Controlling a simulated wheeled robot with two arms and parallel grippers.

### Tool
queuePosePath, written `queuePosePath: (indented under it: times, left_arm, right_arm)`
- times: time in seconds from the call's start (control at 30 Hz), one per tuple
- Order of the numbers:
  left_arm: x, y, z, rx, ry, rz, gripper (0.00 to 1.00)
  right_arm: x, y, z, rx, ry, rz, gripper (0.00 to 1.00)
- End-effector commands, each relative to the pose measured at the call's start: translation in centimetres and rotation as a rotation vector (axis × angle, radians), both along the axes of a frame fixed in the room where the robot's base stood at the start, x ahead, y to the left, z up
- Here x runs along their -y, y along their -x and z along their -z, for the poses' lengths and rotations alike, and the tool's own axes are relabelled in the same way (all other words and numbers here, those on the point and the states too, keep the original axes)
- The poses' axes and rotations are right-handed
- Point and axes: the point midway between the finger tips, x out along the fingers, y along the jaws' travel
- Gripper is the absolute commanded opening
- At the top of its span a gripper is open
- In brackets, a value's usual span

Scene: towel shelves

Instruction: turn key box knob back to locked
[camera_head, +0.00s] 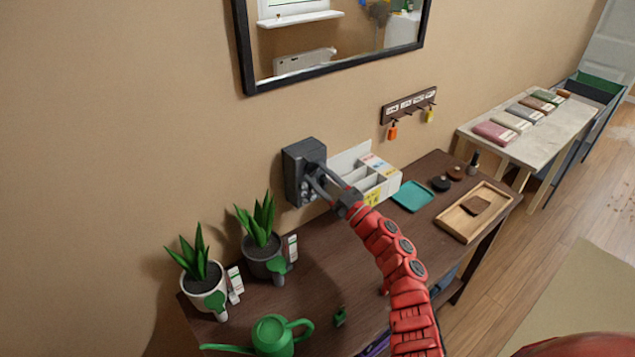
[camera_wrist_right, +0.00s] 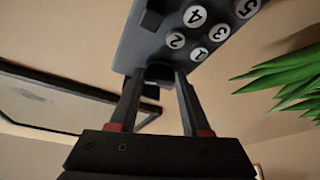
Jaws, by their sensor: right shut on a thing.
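The key box (camera_head: 298,163) is a dark grey box fixed to the wall above the dark wooden table. In the right wrist view, the key box (camera_wrist_right: 200,32) shows white number buttons on its face. Its round dark knob (camera_wrist_right: 160,72) sits at the edge of that face. My right gripper (camera_head: 318,180) reaches up to the front of the box. In the wrist view, the fingers of the right gripper (camera_wrist_right: 158,88) stand on either side of the knob, shut on it. In the head view the gripper hides the knob. My left gripper is not in view.
Beside the box stands a white sorter (camera_head: 384,178). A key rack (camera_head: 408,103) hangs to its right, below a framed mirror (camera_head: 243,60). Two potted plants (camera_head: 261,245) (camera_head: 203,290) and a green watering can (camera_head: 272,336) stand at left. A teal tray (camera_head: 412,196) and a wooden tray (camera_head: 455,222) lie at right.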

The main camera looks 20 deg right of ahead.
Motion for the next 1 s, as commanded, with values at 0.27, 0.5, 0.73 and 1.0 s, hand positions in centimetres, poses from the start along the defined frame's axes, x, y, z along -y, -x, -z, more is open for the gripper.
queuePosePath:
  times: [0.27, 0.5, 0.73, 1.0]
  left_arm:
    - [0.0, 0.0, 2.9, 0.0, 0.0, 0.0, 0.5]
    - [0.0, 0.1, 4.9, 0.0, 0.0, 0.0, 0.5]
    - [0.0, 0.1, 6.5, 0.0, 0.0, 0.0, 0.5]
    - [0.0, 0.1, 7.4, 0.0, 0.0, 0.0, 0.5]
  right_arm:
    - [-0.2, -0.1, 0.3, 0.094, 0.245, -0.009, 0.0]
    - [-0.1, -0.2, 0.0, 0.175, 0.459, -0.011, 0.0]
    - [0.1, -0.3, -0.3, 0.248, 0.662, -0.011, 0.0]
    - [0.1, -0.3, -0.6, 0.326, 0.878, -0.015, 0.0]
